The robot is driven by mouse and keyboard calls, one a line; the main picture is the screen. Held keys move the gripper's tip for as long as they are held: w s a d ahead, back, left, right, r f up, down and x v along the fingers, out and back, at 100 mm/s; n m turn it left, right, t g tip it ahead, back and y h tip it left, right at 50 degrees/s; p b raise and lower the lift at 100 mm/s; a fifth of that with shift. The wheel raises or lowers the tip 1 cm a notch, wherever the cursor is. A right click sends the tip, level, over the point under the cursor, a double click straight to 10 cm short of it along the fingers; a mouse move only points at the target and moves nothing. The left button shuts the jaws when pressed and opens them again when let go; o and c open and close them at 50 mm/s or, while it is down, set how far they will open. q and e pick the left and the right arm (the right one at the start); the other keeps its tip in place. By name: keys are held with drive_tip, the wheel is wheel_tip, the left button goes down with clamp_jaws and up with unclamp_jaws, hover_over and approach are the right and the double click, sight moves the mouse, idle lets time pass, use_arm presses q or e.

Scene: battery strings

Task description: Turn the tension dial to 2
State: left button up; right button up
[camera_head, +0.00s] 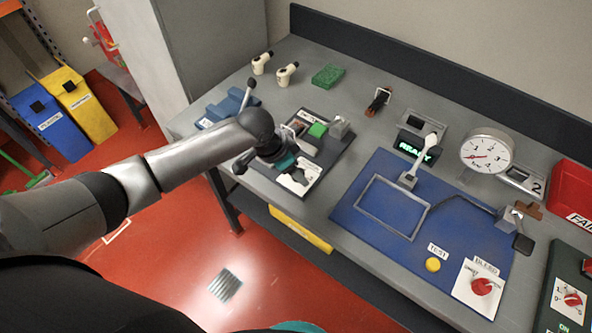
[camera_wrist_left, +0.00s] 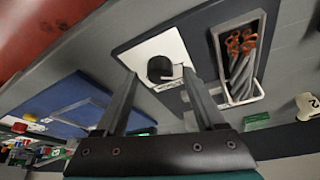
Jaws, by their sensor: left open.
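A white plate with a dark round knob, which looks like the tension dial (camera_wrist_left: 160,70), is on a dark board. The plate shows in the head view (camera_head: 299,181), partly behind my gripper. Its numbers and setting are not readable. My left gripper (camera_wrist_left: 159,76) is open and empty; in the wrist view its two fingers frame the knob, one on each side. I cannot tell whether they touch it. In the head view my left gripper (camera_head: 282,160) is over the front of the dark board. My right gripper is not in view.
The dark board (camera_head: 328,165) also carries a green block (camera_head: 318,130) and a tray of orange-tipped strings (camera_wrist_left: 240,60). To the right are a blue mat (camera_head: 380,170), a round gauge (camera_head: 487,152) and a red bleed knob (camera_head: 482,286). A blue block (camera_head: 222,112) stands behind my arm.

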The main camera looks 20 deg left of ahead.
use_arm(q)
drive_tip(key=shift+w+d+f, duration=0.15)
drive_tip(key=shift+f, duration=0.15)
clamp_jaws()
idle(0.5)
